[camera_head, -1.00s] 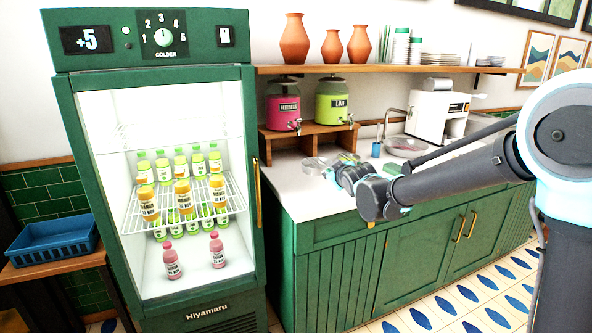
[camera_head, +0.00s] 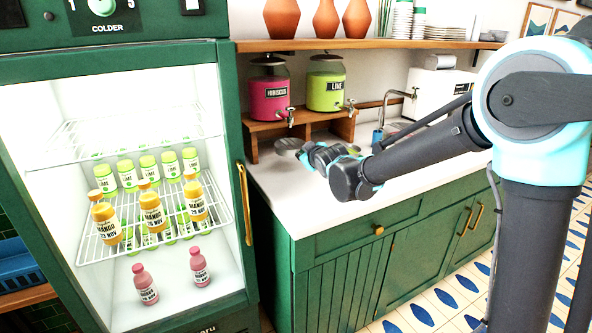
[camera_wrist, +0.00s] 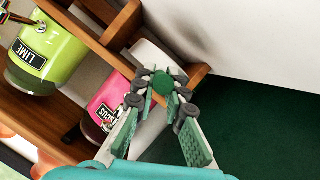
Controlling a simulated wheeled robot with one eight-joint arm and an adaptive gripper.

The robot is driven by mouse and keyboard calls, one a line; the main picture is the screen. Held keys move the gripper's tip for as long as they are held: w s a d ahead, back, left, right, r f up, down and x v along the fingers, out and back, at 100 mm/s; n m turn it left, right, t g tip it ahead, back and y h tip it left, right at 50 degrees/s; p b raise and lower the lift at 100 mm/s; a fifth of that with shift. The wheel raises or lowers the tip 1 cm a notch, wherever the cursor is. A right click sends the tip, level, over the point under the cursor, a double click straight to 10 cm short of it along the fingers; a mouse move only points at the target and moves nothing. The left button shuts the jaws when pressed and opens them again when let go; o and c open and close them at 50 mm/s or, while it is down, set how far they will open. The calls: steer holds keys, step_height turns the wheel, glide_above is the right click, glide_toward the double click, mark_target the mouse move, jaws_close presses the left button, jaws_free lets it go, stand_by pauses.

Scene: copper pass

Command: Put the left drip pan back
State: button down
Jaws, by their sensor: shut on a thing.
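My gripper (camera_head: 305,152) is over the white counter, in front of the wooden dispenser stand (camera_head: 300,127). The green LIME dispenser (camera_head: 325,90) stands on the right of the stand.
The glass-door fridge (camera_head: 243,200) with bottles stands close on the left. A tap (camera_head: 400,95), a blue cup (camera_head: 377,137) and a white machine (camera_head: 440,97) are to the right. A wooden shelf (camera_head: 400,44) runs above. The counter front (camera_head: 330,205) is clear.

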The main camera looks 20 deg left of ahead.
mark_target(303, 182)
step_height(303, 182, down, 7)
steer(key=shift+f, duration=0.15)
stand_by(0.4)
steer(key=c, duration=1.6)
jaws_free()
steer(key=shift+f, duration=0.1)
steer(key=shift+s, duration=0.1)
steer(key=v, duration=1.2)
